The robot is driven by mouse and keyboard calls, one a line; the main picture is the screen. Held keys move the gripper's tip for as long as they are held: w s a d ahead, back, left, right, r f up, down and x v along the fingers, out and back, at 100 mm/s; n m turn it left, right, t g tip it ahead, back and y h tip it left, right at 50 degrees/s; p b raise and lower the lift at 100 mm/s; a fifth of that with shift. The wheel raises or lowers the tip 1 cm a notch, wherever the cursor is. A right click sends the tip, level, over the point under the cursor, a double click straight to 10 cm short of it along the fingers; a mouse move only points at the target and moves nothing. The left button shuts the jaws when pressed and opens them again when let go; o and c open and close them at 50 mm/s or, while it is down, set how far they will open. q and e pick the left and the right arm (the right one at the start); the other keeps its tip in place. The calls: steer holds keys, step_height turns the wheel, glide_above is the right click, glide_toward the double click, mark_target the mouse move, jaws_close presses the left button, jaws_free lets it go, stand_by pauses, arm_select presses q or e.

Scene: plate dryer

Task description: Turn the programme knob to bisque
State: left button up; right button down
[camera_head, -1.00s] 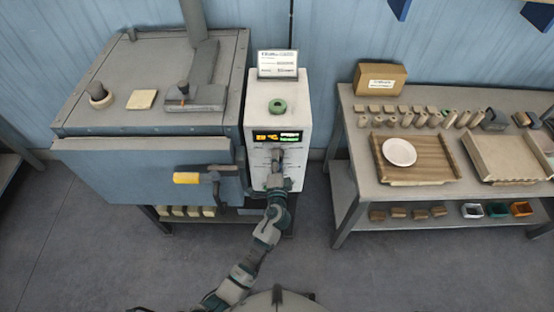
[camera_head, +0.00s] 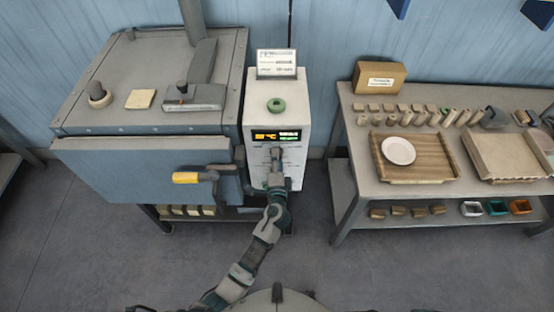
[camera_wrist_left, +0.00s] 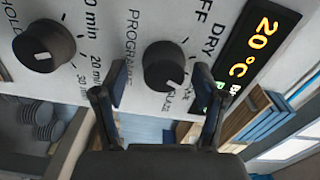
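The programme knob (camera_wrist_left: 165,68) is a round black knob on the white control panel. Its white mark points to the lower right in the left wrist view, towards small lettering partly hidden by the knob and a finger. OFF and DRY are legible nearby. My left gripper (camera_wrist_left: 160,72) is open, one finger on each side of the knob, with gaps showing; I cannot tell any contact. In the head view my left gripper (camera_head: 276,158) is at the front of the white control box (camera_head: 291,100) and hides the knob. My right gripper is not in view.
A second black knob (camera_wrist_left: 44,46), marked HOLD with minutes, is beside it. The display (camera_wrist_left: 258,45) reads 20 °C. The blue-grey kiln (camera_head: 130,165) with a yellow handle (camera_head: 186,178) stands left. A workbench (camera_head: 365,190) with a plate (camera_head: 398,151) stands right.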

arm_select(q)
steer(key=s, duration=1.2)
steer(key=shift+d, duration=0.1)
steer(key=s+a+f+n+g, duration=0.1)
steer(key=s+a+f+g, duration=0.15)
steer(key=f, duration=0.95)
steer(key=s+a+f+n+g+h, duration=0.1)
steer(key=s+a+f+g, duration=0.2)
steer(key=f, duration=0.9)
steer(key=s+a+f+n+g, duration=0.1)
steer(key=s+f+g, duration=0.25)
steer(key=f, duration=0.85)
steer(key=s+a+f+n+g, duration=0.2)
steer(key=s+a+f, duration=0.2)
steer(key=s+f, duration=0.3)
steer(key=s+a+f+n+g, duration=0.2)
steer(key=s+a+f, duration=0.35)
steer(key=s, duration=0.25)
steer(key=s+a+f+n+g, duration=0.2)
steer(key=s+a+f+n, duration=0.1)
steer(key=s, duration=0.6)
steer(key=s+a+f+n+g+y, duration=0.1)
steer(key=s+a+f+n+g, duration=0.1)
steer(key=s, duration=0.7)
steer(key=a+f+n, duration=0.1)
steer(key=a+f, duration=0.1)
steer(key=a, duration=0.1)
steer(key=shift+s+a+f+n, duration=0.3)
steer(key=shift+a+f, duration=0.05)
steer(key=shift+a, duration=0.05)
